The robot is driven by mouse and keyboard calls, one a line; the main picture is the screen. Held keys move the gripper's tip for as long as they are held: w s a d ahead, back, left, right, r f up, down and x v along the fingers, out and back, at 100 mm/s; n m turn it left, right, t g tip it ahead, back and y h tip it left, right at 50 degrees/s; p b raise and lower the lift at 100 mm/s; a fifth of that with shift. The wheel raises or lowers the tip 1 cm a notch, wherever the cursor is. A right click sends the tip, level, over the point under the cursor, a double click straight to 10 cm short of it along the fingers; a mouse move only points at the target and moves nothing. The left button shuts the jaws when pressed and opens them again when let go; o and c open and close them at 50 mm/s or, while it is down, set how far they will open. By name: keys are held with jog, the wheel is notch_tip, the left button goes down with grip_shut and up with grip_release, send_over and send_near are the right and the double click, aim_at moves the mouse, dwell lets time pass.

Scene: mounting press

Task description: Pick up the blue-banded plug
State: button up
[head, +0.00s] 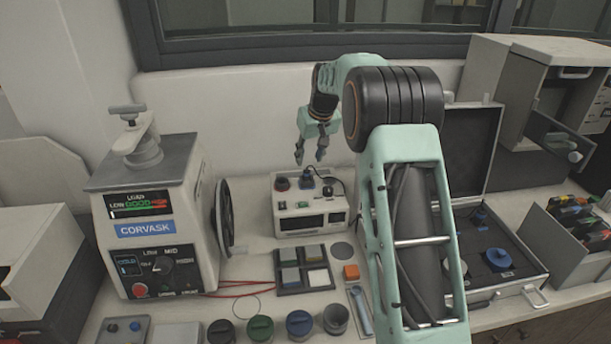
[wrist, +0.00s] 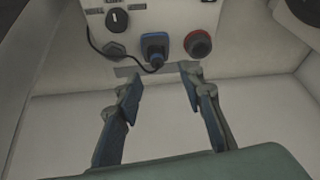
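The blue-banded plug (head: 308,180) is dark with a blue ring. It stands on top of the small white box unit (head: 306,222), with a black cable running from it. In the wrist view the plug (wrist: 155,48) sits against the unit's panel, beyond my fingertips and roughly between their lines. My gripper (head: 310,155) is open and empty above the unit. In the wrist view its two fingers (wrist: 161,83) are apart with only the pale surface between them. I cannot tell exactly how far the plug is from the fingertips.
A red-ringed socket (head: 282,184) is beside the plug; it also shows in the wrist view (wrist: 198,43). The large CORVASK press (head: 160,210) stands at left. An open case (head: 515,265) lies at right. A tray of colored blocks (head: 304,269) and several round pots are in front.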

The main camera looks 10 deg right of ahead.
aim_at(307, 171)
jog(key=shift+d+p+x, duration=0.15)
jog(key=shift+p+x, duration=0.3)
jog(key=shift+x, duration=1.5)
jog(key=shift+d+p+x, duration=0.2)
jog(key=shift+p+x, duration=0.25)
jog(key=shift+x, duration=1.45)
jog(key=shift+w, duration=0.15)
grip_shut()
jog(key=shift+r, duration=0.1)
